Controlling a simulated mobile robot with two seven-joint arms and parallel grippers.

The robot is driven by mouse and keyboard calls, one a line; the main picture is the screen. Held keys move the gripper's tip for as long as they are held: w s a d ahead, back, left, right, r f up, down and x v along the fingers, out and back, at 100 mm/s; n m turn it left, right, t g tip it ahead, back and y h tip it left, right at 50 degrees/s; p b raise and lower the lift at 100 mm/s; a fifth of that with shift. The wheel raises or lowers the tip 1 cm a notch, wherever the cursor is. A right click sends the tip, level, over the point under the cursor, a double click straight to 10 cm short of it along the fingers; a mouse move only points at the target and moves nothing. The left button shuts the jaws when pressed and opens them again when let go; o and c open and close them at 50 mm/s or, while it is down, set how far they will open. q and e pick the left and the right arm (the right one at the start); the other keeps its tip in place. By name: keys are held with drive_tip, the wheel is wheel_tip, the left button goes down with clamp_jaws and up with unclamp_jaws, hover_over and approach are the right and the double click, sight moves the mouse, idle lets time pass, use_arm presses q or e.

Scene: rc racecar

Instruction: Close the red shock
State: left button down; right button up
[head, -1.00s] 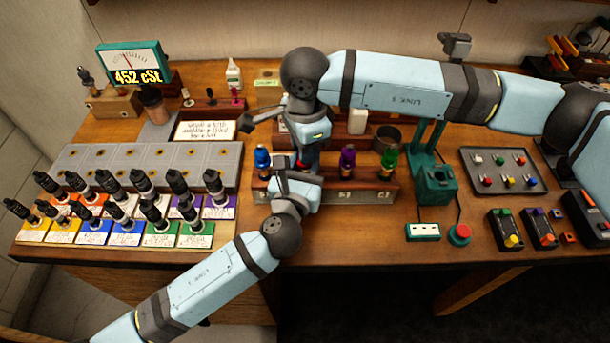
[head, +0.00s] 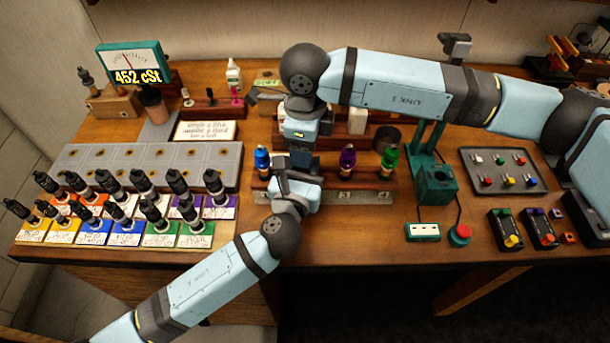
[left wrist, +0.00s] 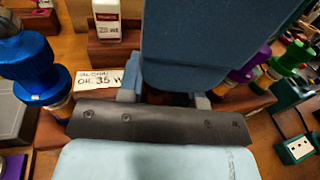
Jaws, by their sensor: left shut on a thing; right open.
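The red shock is hidden in both current views, behind my two hands, in the gap between the blue shock (head: 262,160) and the purple shock (head: 347,160) on the wooden stand (head: 360,198). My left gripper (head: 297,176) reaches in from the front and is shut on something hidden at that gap. Its fingers show partly in the left wrist view (left wrist: 165,98). My right gripper (head: 302,160) is directly above and behind it, open. Its light blue hand covers the upper middle of the left wrist view, and its fingertips are hidden.
The green shock (head: 389,160) stands right of the purple one. Labelled oil bottles (head: 130,205) fill the left of the bench. A green press (head: 436,180) stands to the right, with a red button (head: 459,234) in front. A viscosity display (head: 133,62) is at back left.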

wheel_tip(320, 180, up, 11)
drive_tip(key=shift+r, duration=0.2)
use_arm(q)
drive_tip(key=c, duration=0.7)
unclamp_jaws()
drive_tip(key=shift+s, duration=0.1)
drive_tip(key=b+v, duration=0.1)
drive_tip(key=v, duration=1.2)
drive_tip(key=shift+s+a, duration=0.15)
drive_tip(key=shift+s, duration=0.15)
use_arm(e)
drive_tip(key=shift+f, duration=0.5)
